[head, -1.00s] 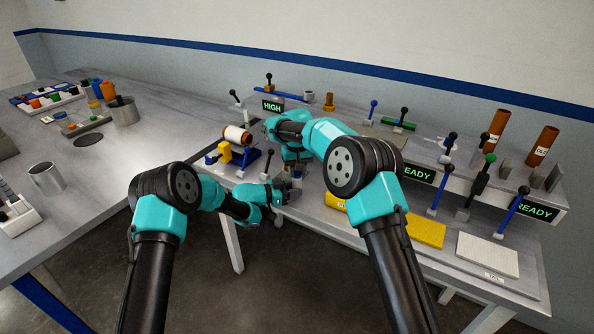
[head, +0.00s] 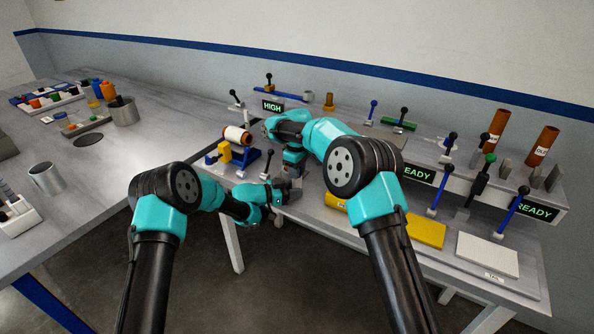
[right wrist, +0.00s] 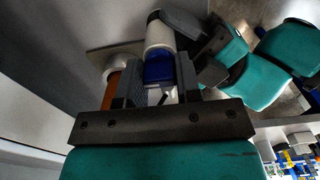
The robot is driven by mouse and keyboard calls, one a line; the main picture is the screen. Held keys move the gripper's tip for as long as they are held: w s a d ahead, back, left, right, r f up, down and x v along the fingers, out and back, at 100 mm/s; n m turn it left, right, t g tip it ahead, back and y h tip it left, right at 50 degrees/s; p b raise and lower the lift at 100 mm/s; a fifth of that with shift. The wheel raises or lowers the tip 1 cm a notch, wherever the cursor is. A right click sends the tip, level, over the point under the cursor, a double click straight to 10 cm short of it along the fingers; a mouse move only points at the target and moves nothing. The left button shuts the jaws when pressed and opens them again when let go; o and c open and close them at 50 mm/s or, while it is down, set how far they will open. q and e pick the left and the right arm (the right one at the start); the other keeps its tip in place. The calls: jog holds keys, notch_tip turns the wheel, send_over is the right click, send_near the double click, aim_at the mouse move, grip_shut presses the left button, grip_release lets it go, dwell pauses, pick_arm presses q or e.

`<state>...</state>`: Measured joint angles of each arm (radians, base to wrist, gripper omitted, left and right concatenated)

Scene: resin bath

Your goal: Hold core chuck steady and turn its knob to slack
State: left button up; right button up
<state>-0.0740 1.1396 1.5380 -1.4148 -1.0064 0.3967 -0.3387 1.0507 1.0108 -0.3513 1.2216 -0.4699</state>
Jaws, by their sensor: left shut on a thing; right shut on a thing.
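The core chuck (right wrist: 159,36) shows in the right wrist view as a white cylinder with a blue knob (right wrist: 158,70) at its near end. My left gripper (head: 288,187) is shut on the white body; its dark jaws also show beside it in the right wrist view. My right gripper (head: 294,168) is shut on the blue knob, with one finger on each side. A thin dark pointer shows just below the knob. In the head view both grippers meet near the bench's front edge and hide the chuck.
A wound spool (head: 236,135) on a blue and yellow stand is left of the grippers. A HIGH display (head: 272,106) stands behind. In the right wrist view an orange-brown cylinder (right wrist: 113,84) lies close beyond one finger. A yellow pad (head: 426,233) lies to the right.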

dwell(0.4)
jog(key=o, duration=0.9)
jog(key=shift+r, duration=0.1)
notch_tip(320, 180, up, 12)
jog(key=shift+f, duration=0.1)
dwell(0.3)
pick_arm(q)
jog(key=o, duration=0.8)
